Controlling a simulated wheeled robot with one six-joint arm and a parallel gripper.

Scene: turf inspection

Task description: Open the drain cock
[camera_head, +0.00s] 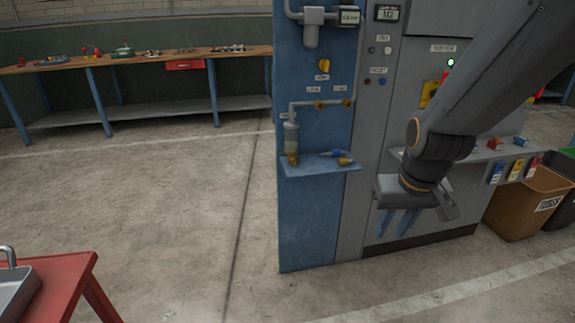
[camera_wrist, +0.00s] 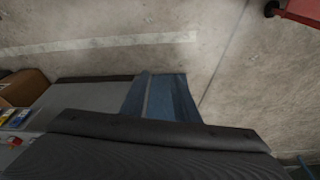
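On the blue panel (camera_head: 310,220), grey pipework runs down to a clear-looking bowl (camera_head: 291,136) with a brass-coloured fitting (camera_head: 293,158) at its bottom. Two brass-coloured fittings (camera_head: 319,105) sit on the pipe above, under small labels too small to read surely. A yellow knob (camera_head: 324,65) is higher up. I cannot tell for certain which fitting is the drain cock. My gripper (camera_head: 396,224) points down, to the right of the bowl and in front of the grey cabinet, apart from the fittings. Its two bluish fingers stand apart with nothing between them. The wrist view shows no fittings clearly.
A small blue shelf (camera_head: 315,167) under the bowl holds blue and yellow-tipped items (camera_head: 343,160). A brown bin (camera_head: 525,205) stands right of the grey cabinet (camera_head: 375,160). A red table (camera_head: 60,285) is front left, a long workbench (camera_head: 140,59) behind. Floor between is clear.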

